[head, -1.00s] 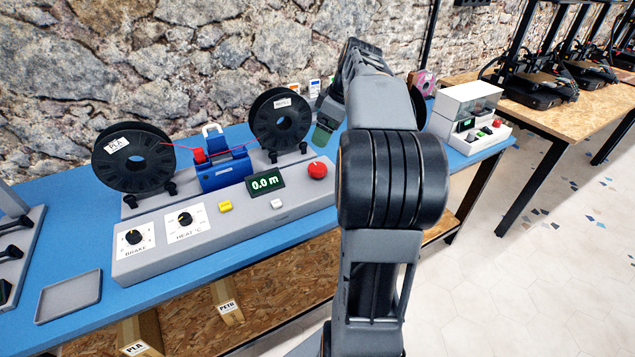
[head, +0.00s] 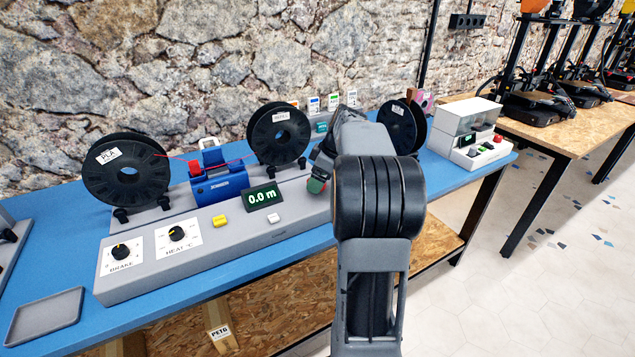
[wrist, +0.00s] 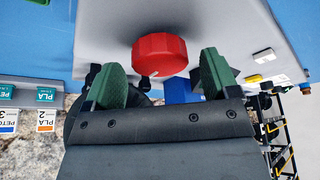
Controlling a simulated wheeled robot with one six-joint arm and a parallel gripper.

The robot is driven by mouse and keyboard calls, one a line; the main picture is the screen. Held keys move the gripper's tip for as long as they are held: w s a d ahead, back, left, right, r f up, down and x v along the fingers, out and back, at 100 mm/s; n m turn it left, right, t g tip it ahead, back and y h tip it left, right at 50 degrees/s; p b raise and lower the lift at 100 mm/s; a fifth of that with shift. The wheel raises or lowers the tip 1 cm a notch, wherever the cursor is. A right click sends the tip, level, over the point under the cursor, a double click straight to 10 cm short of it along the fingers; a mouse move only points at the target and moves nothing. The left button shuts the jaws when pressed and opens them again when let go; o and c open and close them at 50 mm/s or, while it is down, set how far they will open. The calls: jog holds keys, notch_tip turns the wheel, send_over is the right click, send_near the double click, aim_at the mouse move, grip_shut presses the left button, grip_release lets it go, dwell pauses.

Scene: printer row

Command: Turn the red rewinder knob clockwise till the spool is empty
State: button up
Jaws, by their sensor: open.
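The red knob (wrist: 159,55) is on the rewinder's grey panel, between and just beyond the green fingertips of my gripper (wrist: 159,76) in the wrist view. The fingers are open, one on each side, with gaps to the knob. The rewinder (head: 225,248) has a display reading 0.0 m (head: 262,197). A black PLA spool (head: 127,172) stands at its left and a second black spool (head: 278,136) at its right, with a red filament strand between them.
A blue unit (head: 222,185) sits between the spools. The panel holds two black dials, a yellow button (head: 220,221) and a white button (head: 274,218). A grey tray (head: 44,313) lies at the left. Another spool (head: 403,125) and a white machine (head: 468,128) stand to the right.

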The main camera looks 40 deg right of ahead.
jog(key=shift+w+a+f, duration=0.15)
jog(key=shift+f, duration=0.3)
jog(key=shift+c, duration=0.3)
jog(key=c, duration=0.8)
jog(key=shift+c, duration=0.2)
